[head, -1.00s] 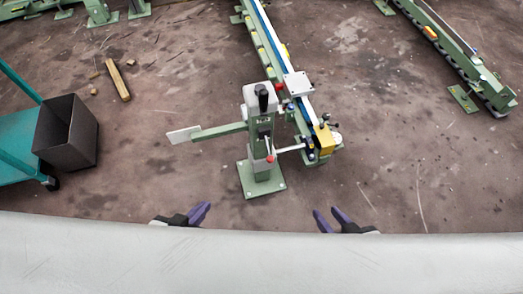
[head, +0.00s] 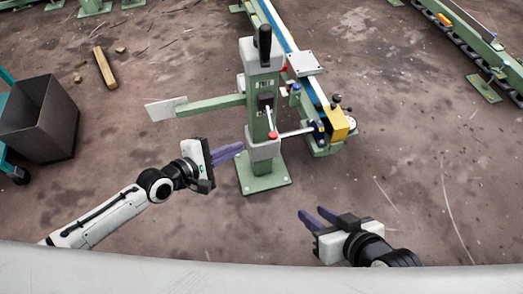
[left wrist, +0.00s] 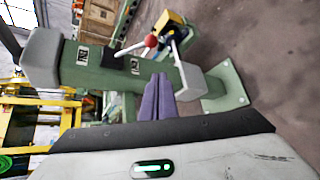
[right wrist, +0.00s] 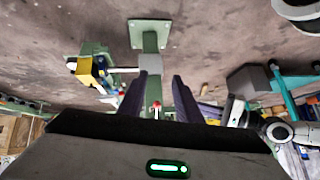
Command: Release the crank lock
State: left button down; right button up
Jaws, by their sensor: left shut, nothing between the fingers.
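A green post (head: 262,95) with grey blocks stands on a square base plate. A black upright handle (head: 264,42) is on its top. A lever with a red ball knob (head: 272,134) is on its near side; the knob also shows in the left wrist view (left wrist: 150,41) and the right wrist view (right wrist: 156,103). Which part is the crank lock I cannot tell. My left gripper (head: 240,148) is shut and empty, just left of the post's lower part; any contact is unclear. My right gripper (head: 313,213) is open and empty, in front and right of the post.
A green arm with a pale plate (head: 165,110) sticks out left from the post. A rail with a yellow block (head: 338,124) stands close behind right. A dark bin (head: 42,118) and a wooden block (head: 104,68) are at left. The floor in front right is clear.

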aim_at(270, 123)
pick_arm(q)
jog(key=shift+w+a+f+n, duration=0.25)
jog(key=shift+w+a+n, duration=0.15)
jog(key=shift+w+n, duration=0.2)
pick_arm(e)
jog(key=shift+a+f, duration=0.1)
jog(key=shift+f, duration=0.05)
pick_arm(q)
jog(key=shift+d, duration=0.1)
pick_arm(e)
jog(key=shift+f, duration=0.1)
